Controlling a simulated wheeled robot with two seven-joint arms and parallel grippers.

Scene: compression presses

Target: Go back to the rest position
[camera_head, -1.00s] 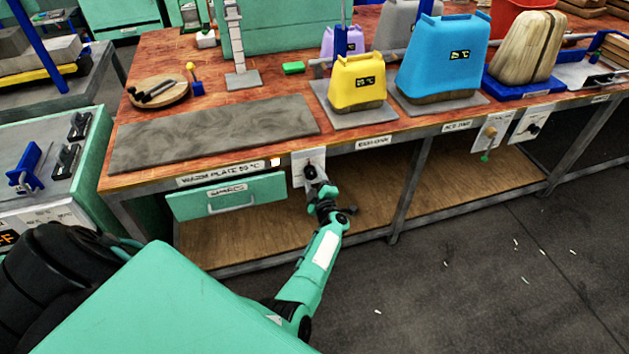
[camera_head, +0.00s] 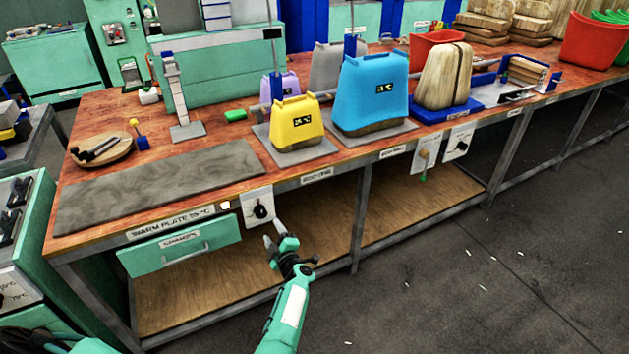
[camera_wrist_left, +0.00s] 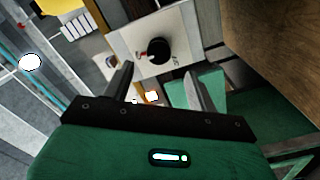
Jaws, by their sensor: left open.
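My left gripper (camera_head: 274,236) is in front of the workbench, just below and right of a white panel with a black knob (camera_head: 261,211). It is open and empty, with its fingers apart from the knob. In the left wrist view the two fingers (camera_wrist_left: 158,90) stand apart, and the black knob (camera_wrist_left: 158,51) on its white plate is beyond them with a gap. My right gripper is not in view.
The floor (camera_head: 450,290) at the right is mostly clear.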

